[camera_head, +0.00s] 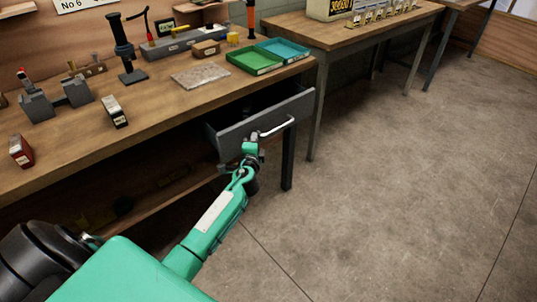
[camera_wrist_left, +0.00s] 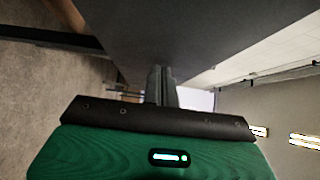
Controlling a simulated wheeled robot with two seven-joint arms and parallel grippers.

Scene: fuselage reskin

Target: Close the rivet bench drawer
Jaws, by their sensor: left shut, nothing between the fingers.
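The rivet bench drawer (camera_head: 266,117) is grey and stands pulled out from under the right end of the wooden bench (camera_head: 140,95). Part of its dark inside shows behind the front panel. A pale bar handle (camera_head: 277,127) is on its front. My left gripper (camera_head: 252,137) is at the drawer front, by the left end of the handle. Its fingers are shut with nothing between them. In the left wrist view the shut fingers (camera_wrist_left: 160,82) point at a large grey surface (camera_wrist_left: 180,35), apparently the drawer front; I cannot tell if they touch it. My right gripper is out of view.
On the bench are a green tray (camera_head: 254,60), a teal tray (camera_head: 283,49), a metal plate (camera_head: 201,75) and several tools. A bench leg (camera_head: 288,158) stands below the drawer. A second table (camera_head: 345,35) is behind. The concrete floor (camera_head: 400,180) at right is clear.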

